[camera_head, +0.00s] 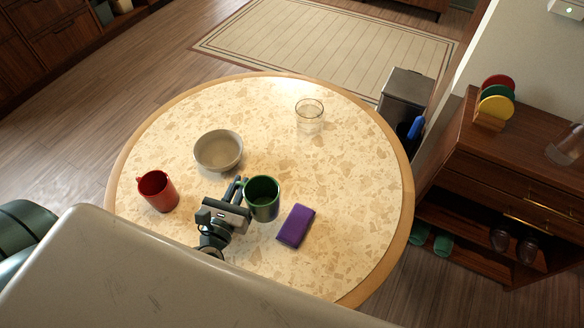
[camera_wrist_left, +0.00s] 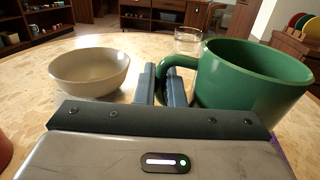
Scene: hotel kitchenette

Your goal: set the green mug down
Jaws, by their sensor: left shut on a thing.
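The green mug (camera_head: 264,202) is upright over the middle of the round table (camera_head: 340,180). It also shows large at the right of the left wrist view (camera_wrist_left: 255,85), with its handle toward the jaws. My left gripper (camera_head: 240,190) is shut on the mug's handle, which sits between the fingers (camera_wrist_left: 166,84). I cannot tell whether the mug's base touches the tabletop; its bottom is hidden in the wrist view. My right gripper is not in view.
A red mug (camera_head: 157,191) and a beige bowl (camera_head: 218,151) stand left of the green mug. A purple sponge-like block (camera_head: 296,226) lies close on its right. A clear glass (camera_head: 309,116) stands farther back. The table is clear between bowl and glass and toward the right edge.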

